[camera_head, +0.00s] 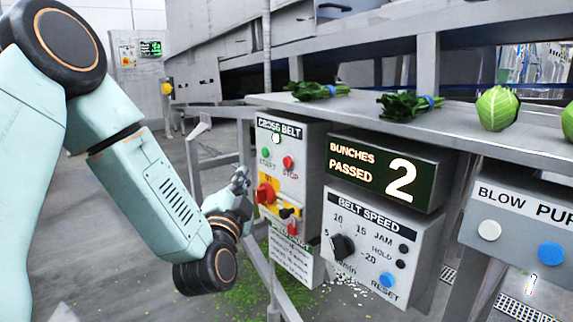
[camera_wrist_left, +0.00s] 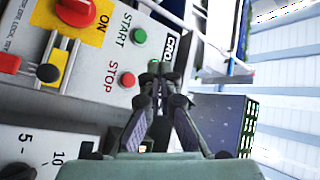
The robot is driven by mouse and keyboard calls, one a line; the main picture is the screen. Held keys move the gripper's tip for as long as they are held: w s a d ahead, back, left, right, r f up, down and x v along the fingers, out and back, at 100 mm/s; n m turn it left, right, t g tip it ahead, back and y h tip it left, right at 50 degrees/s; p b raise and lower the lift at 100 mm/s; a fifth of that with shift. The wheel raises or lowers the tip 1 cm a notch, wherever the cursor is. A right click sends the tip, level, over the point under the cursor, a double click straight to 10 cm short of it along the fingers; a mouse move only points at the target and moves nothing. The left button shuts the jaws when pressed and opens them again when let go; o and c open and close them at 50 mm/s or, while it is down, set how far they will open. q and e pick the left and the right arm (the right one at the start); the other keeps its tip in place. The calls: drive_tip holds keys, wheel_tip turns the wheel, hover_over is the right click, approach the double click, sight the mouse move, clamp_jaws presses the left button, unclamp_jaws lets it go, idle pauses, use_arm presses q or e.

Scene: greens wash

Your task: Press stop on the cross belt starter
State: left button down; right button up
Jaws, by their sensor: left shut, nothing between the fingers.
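The cross belt starter (camera_head: 295,185) is a pale box labelled CROSS BELT, under the left part of the steel shelf. Its red STOP button (camera_head: 288,162) sits right of the green START button (camera_head: 266,153). In the wrist view, turned sideways, the red STOP button (camera_wrist_left: 128,80) and green START button (camera_wrist_left: 140,36) are both uncovered. My left gripper (camera_head: 240,180) is shut and empty, just left of the box in the head view. In the wrist view its fingertips (camera_wrist_left: 160,72) appear over the panel beside STOP; I cannot tell the gap to the panel. My right gripper is out of view.
A red rotary switch (camera_head: 265,194) on a yellow plate sits below the buttons. Right of the starter are a BUNCHES PASSED display (camera_head: 385,170) reading 2 and a BELT SPEED box (camera_head: 375,245). Leafy bunches (camera_head: 408,105) lie on the shelf. A slanted metal leg stands near my wrist.

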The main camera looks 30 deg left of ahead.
sight(288, 162)
use_arm(q)
drive_tip(key=w+d+b, duration=0.2)
drive_tip(key=w+d, duration=0.1)
drive_tip(key=w, duration=0.4)
drive_tip(key=shift+w+b, duration=0.35)
drive_tip(key=shift+w, duration=0.1)
idle(1.2)
drive_tip(key=shift+w+d, duration=0.15)
drive_tip(key=shift+w, duration=0.15)
drive_tip(key=shift+w+d+p, duration=0.2)
drive_tip(key=shift+w+p, duration=0.1)
drive_tip(key=shift+w, duration=0.1)
idle(0.9)
drive_tip(key=shift+s+a, duration=0.1)
drive_tip(key=shift+s+a+p, duration=0.25)
drive_tip(key=shift+s+p, duration=0.1)
drive_tip(key=shift+s, duration=0.35)
